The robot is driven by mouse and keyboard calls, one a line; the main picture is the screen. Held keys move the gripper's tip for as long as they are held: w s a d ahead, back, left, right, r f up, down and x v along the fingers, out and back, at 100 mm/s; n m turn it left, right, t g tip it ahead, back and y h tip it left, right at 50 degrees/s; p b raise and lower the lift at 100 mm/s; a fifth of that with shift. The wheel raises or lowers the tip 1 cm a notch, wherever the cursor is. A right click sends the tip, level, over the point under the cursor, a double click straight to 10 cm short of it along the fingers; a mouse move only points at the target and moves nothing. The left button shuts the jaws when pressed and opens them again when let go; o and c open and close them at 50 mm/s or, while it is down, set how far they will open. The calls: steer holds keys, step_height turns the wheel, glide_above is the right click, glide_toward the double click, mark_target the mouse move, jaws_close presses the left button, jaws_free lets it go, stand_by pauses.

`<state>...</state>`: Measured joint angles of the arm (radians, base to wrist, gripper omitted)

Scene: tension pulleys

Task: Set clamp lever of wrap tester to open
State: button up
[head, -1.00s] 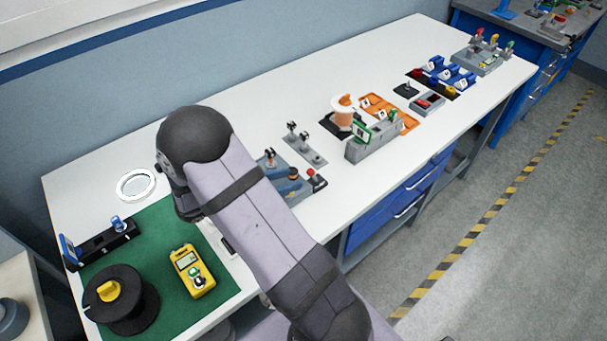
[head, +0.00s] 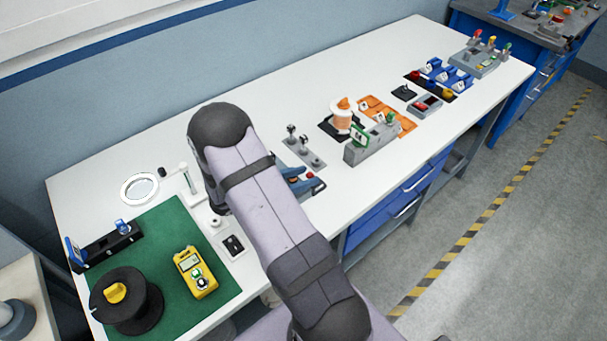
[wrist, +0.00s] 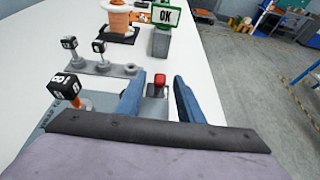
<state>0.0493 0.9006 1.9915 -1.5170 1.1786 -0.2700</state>
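My gripper (wrist: 160,100) is open, its two blue fingers apart. In the wrist view a small red-topped knob (wrist: 159,80) shows in the gap between the fingertips; I cannot tell whether it is between them or just beyond. It also shows in the head view (head: 310,175), beside the blue fingers (head: 297,181). A black numbered cube on an orange post (wrist: 67,88) stands left of the fingers. My arm hides much of this area in the head view.
A grey plate with black-cube posts (head: 304,148) lies behind. A yellow meter (head: 195,272) and black reel (head: 125,300) are on the green mat (head: 165,240).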

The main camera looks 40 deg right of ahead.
mark_target(312, 173)
jaws_close()
steer(key=shift+d+r, duration=0.15)
steer(key=d+r+y+p, duration=0.1)
steer(key=y+p, duration=0.1)
steer(key=shift+d+p, duration=0.1)
steer(key=shift+p, duration=0.3)
steer(key=d+y+p, duration=0.1)
steer(key=r+y+p, duration=0.1)
steer(key=p, duration=0.1)
steer(key=shift+d+y, duration=0.3)
steer(key=shift+d, duration=0.1)
steer(key=d+y+p, duration=0.1)
steer(key=y+p, duration=0.1)
steer(key=p, duration=0.1)
steer(key=shift+d+f, duration=0.1)
steer(key=shift+f, duration=0.1)
steer(key=shift+d+f+y+p, duration=0.2)
steer(key=shift+d+y+p, duration=0.35)
steer(key=shift+y, duration=0.35)
steer(key=shift+d+f, duration=0.1)
